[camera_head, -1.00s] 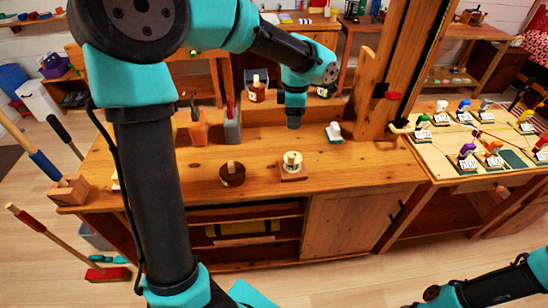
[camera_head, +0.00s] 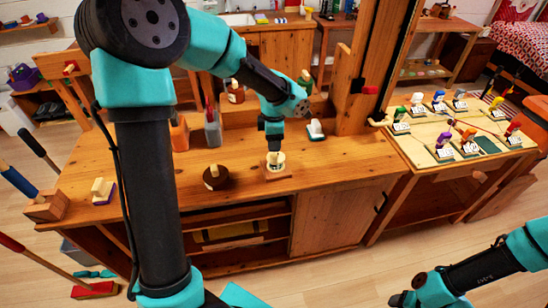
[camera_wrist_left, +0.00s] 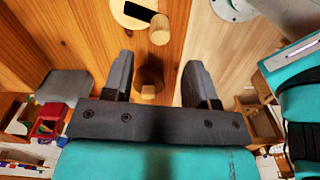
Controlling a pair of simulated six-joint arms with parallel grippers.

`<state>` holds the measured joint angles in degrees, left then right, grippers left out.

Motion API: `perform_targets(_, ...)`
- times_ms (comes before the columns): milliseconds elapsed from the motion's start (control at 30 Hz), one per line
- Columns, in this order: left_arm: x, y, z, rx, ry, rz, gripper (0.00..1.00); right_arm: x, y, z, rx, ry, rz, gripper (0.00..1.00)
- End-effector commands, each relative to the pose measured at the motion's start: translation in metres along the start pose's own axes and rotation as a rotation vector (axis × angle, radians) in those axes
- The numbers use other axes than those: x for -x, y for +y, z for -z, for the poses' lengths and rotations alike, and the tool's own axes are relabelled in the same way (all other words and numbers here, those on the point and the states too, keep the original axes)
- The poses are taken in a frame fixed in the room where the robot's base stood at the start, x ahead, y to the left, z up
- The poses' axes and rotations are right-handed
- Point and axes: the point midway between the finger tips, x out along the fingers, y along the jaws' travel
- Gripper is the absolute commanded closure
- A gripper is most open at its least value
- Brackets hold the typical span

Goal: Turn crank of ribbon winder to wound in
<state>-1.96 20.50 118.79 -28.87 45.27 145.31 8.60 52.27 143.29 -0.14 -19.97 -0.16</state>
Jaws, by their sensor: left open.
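The ribbon winder (camera_head: 278,173) stands on the workbench, a small wooden base with a pale round top. My left gripper (camera_head: 274,146) points down just above it and overlaps its top in the head view. In the left wrist view the winder's pale disc (camera_wrist_left: 128,18), with a black bar and a wooden peg (camera_wrist_left: 160,29), is at the top edge, partly cut off. There my left gripper (camera_wrist_left: 154,72) shows two spread fingers with nothing gripped. Whether a finger touches the winder, I cannot tell.
A dark brown round piece (camera_head: 214,180) with a pale block stands left of the winder. A small white-and-green item (camera_head: 315,129) stands behind right, near a wooden post (camera_head: 358,75). A side table (camera_head: 428,162) with several small figures is at right. The bench front is mostly clear.

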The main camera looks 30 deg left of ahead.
Motion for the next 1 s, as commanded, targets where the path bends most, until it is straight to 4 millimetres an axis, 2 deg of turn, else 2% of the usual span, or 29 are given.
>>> perform_targets(300,-0.055,-0.001,0.001,0.001,0.002,0.004,0.47,0.0,0.0,0.0,0.0,0.0,0.0,0.43)
perform_targets(500,-0.076,0.0,0.0,0.001,0.0,0.001,0.47,0.0,0.0,0.0,0.0,0.0,0.0,0.43)
perform_targets(867,-0.082,0.0,0.0,0.001,-0.001,0.0,0.47,0.0,0.0,0.0,0.0,0.0,0.0,0.43)
perform_targets(1000,-0.082,0.0,0.0,0.001,-0.001,0.0,0.59,0.0,0.0,0.0,0.0,0.0,0.0,0.43)
